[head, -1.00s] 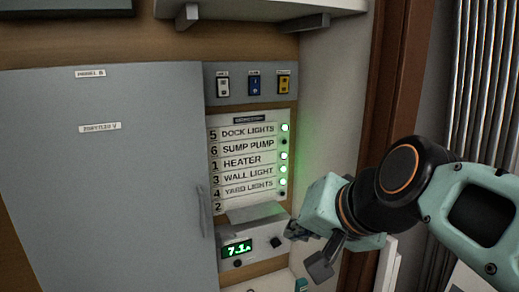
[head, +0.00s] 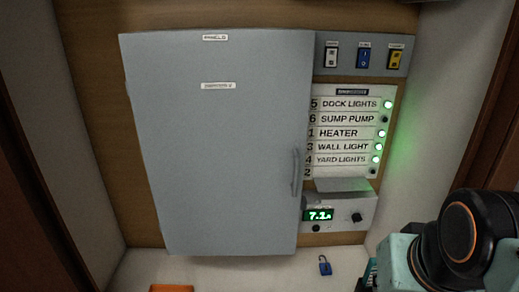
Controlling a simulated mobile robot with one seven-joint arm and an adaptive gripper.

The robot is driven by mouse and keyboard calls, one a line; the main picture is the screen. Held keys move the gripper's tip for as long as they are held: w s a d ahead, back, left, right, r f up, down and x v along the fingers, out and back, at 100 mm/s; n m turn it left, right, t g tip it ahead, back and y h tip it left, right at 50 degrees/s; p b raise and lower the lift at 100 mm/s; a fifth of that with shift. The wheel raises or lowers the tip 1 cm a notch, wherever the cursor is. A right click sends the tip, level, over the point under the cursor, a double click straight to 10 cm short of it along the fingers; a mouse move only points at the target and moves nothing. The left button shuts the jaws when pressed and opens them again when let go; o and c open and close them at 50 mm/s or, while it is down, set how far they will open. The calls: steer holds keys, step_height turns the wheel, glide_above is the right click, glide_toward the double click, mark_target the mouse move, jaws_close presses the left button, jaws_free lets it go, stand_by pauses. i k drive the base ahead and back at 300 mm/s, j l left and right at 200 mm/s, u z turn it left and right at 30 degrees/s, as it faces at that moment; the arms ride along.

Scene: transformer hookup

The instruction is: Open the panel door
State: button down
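The panel door (head: 215,150) is a large grey door on the wooden back wall, and it looks shut. Two small white labels sit near its top. Its handle (head: 295,172) is a thin vertical grey bar at the lower right edge. My arm is at the lower right of the head view, to the right of the door and apart from it. The gripper's fingers are cut off or hidden there, so I cannot see whether it is open or shut.
Right of the door are a switch strip (head: 364,56), a labelled circuit list (head: 343,132) with green lights, and a meter box (head: 338,213) reading about 7.1. A blue padlock (head: 324,267) and an orange object (head: 171,288) lie on the white surface below. Side walls flank the panel.

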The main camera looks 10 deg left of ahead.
mark_target(222, 117)
steer(key=u, duration=1.1)
